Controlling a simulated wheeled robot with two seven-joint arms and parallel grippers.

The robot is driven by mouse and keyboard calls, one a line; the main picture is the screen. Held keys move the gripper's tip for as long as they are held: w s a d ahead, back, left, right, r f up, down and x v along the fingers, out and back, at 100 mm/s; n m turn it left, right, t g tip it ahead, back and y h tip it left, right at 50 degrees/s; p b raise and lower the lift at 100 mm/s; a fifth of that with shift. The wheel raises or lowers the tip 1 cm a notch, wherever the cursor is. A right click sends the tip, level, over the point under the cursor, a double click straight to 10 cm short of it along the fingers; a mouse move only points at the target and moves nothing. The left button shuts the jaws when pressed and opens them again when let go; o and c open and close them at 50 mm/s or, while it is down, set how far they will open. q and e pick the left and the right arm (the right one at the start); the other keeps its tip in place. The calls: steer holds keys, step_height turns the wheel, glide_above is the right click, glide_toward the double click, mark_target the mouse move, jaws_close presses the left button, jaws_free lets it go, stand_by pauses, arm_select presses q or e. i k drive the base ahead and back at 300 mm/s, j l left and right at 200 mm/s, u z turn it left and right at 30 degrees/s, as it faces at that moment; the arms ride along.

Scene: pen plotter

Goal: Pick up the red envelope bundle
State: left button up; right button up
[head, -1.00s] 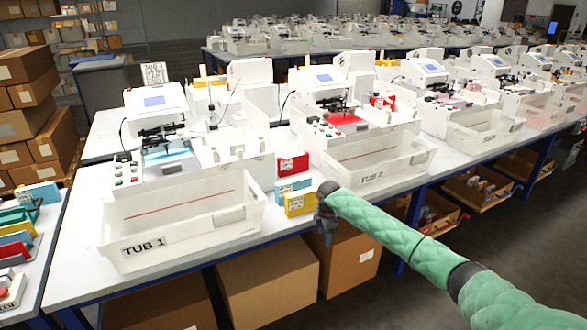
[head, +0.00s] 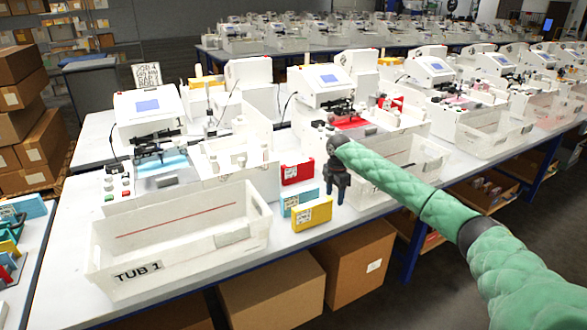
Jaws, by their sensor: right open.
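A red bundle (head: 297,173) stands on the white table between the two tubs, behind a light blue bundle (head: 299,203) and a yellow bundle (head: 312,215). It looks like the red envelope bundle. Its lower part is partly covered by the blue one. My right gripper (head: 336,197) is open and empty. It points down, to the right of the three bundles and apart from the red one. My left gripper is not in view.
The white bin TUB 1 (head: 105,262) stands left of the bundles. A second bin (head: 425,165) is partly behind my right arm. White plotter machines (head: 150,103) line the table behind. Cardboard boxes (head: 275,290) stand under the table.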

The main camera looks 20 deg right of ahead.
mark_target(294, 172)
steer(key=i, duration=1.05)
